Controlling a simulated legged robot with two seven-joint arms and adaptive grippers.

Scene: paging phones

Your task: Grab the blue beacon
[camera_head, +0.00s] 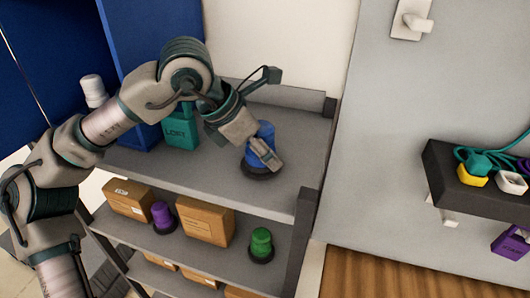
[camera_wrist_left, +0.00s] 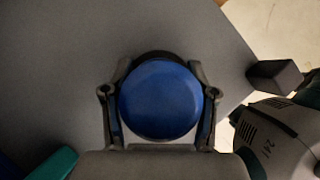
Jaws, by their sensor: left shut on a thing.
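The blue beacon (camera_head: 262,138) stands upright on its dark base on the top shelf of the rack in the head view. My left gripper (camera_head: 262,150) is at the beacon, with its fingers around it. In the left wrist view, the round blue top of the beacon (camera_wrist_left: 159,99) fills the space between the two fingers of my left gripper (camera_wrist_left: 160,98), one on each side. The gripper is shut on the beacon. The lower part of the beacon is partly hidden by a finger in the head view. My right gripper is not in view.
A teal box (camera_head: 181,132) stands left of the beacon on the top shelf (camera_head: 225,182). The shelf below holds cardboard boxes (camera_head: 207,222), a purple beacon (camera_head: 162,217) and a green beacon (camera_head: 261,244). A dark wall tray (camera_head: 437,172) with coloured items is at right.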

